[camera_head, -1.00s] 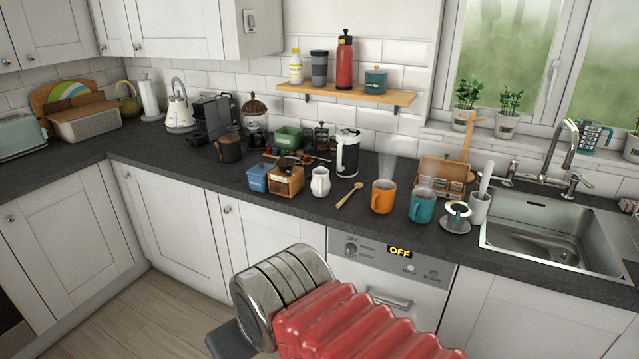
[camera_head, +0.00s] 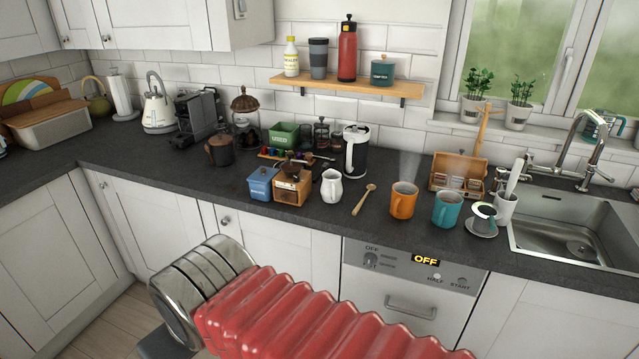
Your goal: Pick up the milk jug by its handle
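The milk jug (camera_head: 332,187) is small and white. It stands upright on the dark slate worktop (camera_head: 125,163), near the front edge, between the wooden coffee grinder and a wooden spoon. It is too small here for me to tell clearly which way its handle points. My arm, with red bellows and a metal end section, crosses the bottom of the view in front of the cabinets, apart from the jug. My gripper's fingers do not show, so I cannot see their opening.
The wooden grinder (camera_head: 291,185) and blue box (camera_head: 262,183) stand close left of the jug. The wooden spoon (camera_head: 363,200), orange mug (camera_head: 403,200) and teal mug (camera_head: 446,209) are to its right. A white-and-black kettle (camera_head: 356,152) stands behind. The worktop's left front is clear.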

